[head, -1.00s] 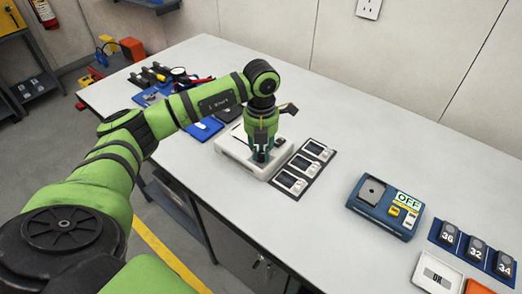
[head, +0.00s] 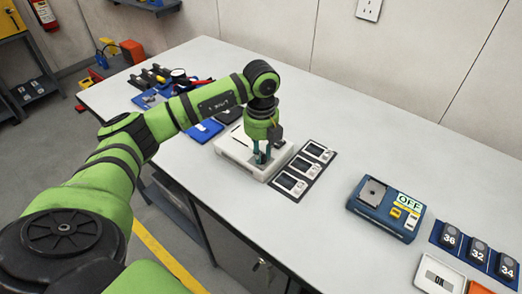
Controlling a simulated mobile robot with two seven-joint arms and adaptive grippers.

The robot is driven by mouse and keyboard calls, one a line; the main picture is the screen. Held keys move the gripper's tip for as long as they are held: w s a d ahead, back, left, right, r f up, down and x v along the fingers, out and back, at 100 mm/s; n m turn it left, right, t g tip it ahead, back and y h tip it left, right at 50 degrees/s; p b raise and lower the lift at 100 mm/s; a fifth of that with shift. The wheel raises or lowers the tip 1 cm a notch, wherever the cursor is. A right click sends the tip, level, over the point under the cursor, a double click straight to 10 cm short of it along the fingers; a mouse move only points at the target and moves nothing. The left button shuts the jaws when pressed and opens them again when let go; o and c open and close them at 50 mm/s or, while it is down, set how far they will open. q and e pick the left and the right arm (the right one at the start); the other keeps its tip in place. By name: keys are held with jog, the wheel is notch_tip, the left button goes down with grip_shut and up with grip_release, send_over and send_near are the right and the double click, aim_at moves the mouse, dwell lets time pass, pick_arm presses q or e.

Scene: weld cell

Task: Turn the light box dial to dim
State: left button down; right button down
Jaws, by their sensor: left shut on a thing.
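The light box (head: 232,149) is a low white box on the long grey table, left of the picture's middle. My left gripper (head: 262,156) points straight down over its right part, with its fingertips at the box's top. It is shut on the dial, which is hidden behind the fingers. I cannot read the dial's setting. My right gripper is not in view.
A dark mat with several small framed pieces (head: 304,168) lies close to the box's right. A blue device marked OFF (head: 383,208) stands further right, beside numbered blocks (head: 478,252). Tools (head: 165,75) lie at the back left. The table between is clear.

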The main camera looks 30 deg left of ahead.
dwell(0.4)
pick_arm(q)
jog(key=c, duration=1.1)
grip_release()
notch_tip(320, 180, up, 12)
jog(key=shift+r, duration=0.1)
